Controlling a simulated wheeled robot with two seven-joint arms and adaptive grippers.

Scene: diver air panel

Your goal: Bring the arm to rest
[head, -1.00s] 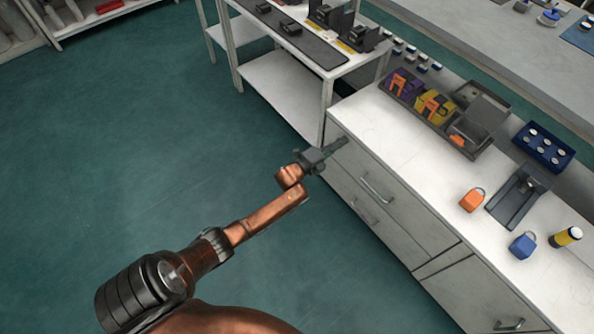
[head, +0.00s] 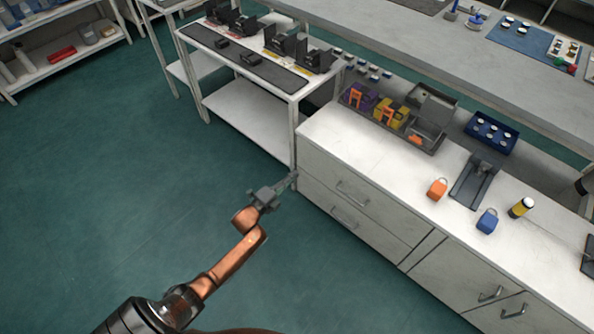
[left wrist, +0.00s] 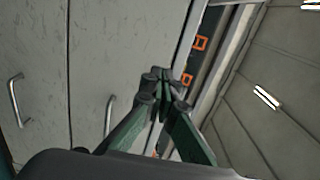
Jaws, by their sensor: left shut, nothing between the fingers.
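My left gripper (head: 286,185) is shut and empty. In the head view its copper-coloured arm reaches up from the bottom, and the fingertips lie over the left front end of the white drawer cabinet (head: 345,205). In the left wrist view the green-grey fingers (left wrist: 165,78) meet at their tips with nothing between them. Pale cabinet fronts with handles (left wrist: 15,102) show behind them. I cannot tell whether the fingertips touch the cabinet. My right gripper is not clearly in view.
On the counter (head: 330,128) are an orange padlock (head: 437,188), a blue padlock (head: 487,222), a yellow-black cylinder (head: 521,207) and a grey tray (head: 425,140) with purple and yellow items. A white shelf unit (head: 245,110) stands left of it. The green floor (head: 130,190) is open.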

